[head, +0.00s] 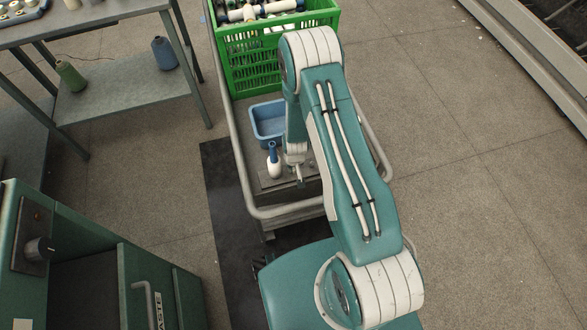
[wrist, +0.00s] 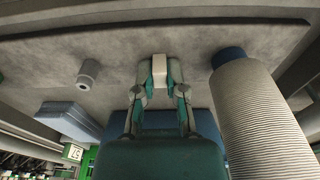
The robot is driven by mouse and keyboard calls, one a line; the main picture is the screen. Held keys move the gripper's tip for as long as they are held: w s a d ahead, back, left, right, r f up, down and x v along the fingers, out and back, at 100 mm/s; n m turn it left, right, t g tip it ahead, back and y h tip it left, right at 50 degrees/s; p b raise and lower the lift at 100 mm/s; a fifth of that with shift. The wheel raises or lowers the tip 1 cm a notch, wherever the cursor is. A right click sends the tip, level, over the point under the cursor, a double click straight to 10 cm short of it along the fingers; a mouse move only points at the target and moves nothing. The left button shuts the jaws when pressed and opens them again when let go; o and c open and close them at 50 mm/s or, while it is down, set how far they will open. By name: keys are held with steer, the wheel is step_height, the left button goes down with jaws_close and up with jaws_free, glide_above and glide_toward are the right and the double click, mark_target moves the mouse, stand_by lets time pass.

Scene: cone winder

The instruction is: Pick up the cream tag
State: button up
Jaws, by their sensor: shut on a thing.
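The cream tag (wrist: 159,66) is a small pale block between my fingertips in the wrist view. My gripper (wrist: 160,90) is shut on it, one finger on each side. I cannot tell whether the tag touches the grey surface behind it. In the head view my gripper (head: 298,172) is low over the trolley's grey deck, partly hidden by my arm, and the tag cannot be made out there.
A white yarn cone with a blue tip (head: 273,161) stands close beside my gripper; it looms large in the wrist view (wrist: 262,115). A blue bin (head: 266,135) and green crate (head: 232,72) are farther back. The trolley rail (head: 240,165) surrounds the deck. A small grey cylinder (wrist: 89,71) is nearby.

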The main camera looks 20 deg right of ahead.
steer(key=shift+r, duration=0.15)
steer(key=shift+r, duration=0.25)
step_height(320, 180, up, 2)
steer(key=shift+r, duration=0.1)
steer(key=s+d+r, duration=0.3)
steer(key=d+r, duration=0.3)
steer(key=s+d+r, duration=0.3)
steer(key=d+r, duration=0.3)
steer(key=r, duration=0.1)
steer(key=shift+s+d, duration=0.2)
steer(key=shift+s, duration=0.1)
